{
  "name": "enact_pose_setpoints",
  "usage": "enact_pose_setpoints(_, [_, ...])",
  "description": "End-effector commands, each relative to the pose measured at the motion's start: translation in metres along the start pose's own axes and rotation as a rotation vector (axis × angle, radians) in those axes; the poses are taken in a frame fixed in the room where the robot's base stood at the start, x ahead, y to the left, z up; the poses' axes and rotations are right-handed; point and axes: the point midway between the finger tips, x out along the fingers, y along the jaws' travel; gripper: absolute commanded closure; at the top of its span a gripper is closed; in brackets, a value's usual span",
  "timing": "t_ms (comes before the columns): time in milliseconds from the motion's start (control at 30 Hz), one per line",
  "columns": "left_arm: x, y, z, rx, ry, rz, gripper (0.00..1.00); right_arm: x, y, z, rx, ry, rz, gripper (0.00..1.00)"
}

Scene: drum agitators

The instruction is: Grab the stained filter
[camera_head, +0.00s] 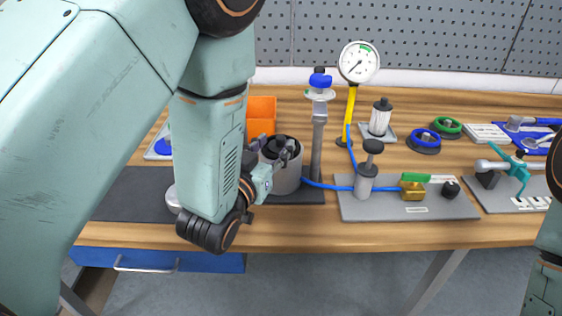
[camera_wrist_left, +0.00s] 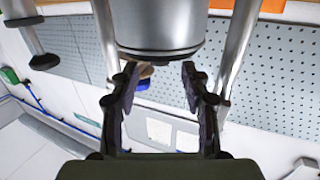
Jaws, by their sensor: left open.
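My left gripper (camera_head: 274,149) is open at a grey cylinder (camera_head: 286,178) with a dark top on the bench, and its fingers partly cover that top. In the left wrist view the fingers (camera_wrist_left: 160,72) are spread apart with nothing clearly held between them, and a grey metal cylinder (camera_wrist_left: 158,28) fills the top of the picture. A white filter with a dark cap (camera_head: 381,117) stands on a small tray to the right. No stain can be made out on it. I cannot tell whether a filter sits inside the grey cylinder. My right gripper is not in view.
An upright post with a blue top (camera_head: 319,130) stands close right of the cylinder. A pressure gauge (camera_head: 359,62) stands behind on a yellow stem. A blue hose (camera_head: 328,186) runs to a plate (camera_head: 400,209) with a brass valve. An orange bin (camera_head: 262,110) is behind.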

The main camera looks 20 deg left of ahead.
Motion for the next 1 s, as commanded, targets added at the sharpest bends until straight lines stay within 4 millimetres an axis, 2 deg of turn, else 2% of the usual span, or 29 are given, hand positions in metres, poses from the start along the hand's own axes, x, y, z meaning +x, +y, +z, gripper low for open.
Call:
enact_pose_setpoints(200, [0.031,-0.004,0.005,0.001,0.0,0.0,0.54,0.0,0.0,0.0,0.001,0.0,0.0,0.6])
enact_pose_setpoints(300, [0.04,-0.003,0.005,0.002,-0.001,0.0,0.54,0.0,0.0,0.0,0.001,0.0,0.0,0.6])
enact_pose_setpoints(600, [0.045,-0.001,0.005,0.002,-0.002,0.0,0.54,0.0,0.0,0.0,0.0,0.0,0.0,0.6])
enact_pose_setpoints(1000, [0.045,-0.001,0.005,0.002,-0.002,0.0,0.87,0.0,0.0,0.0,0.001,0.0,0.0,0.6])
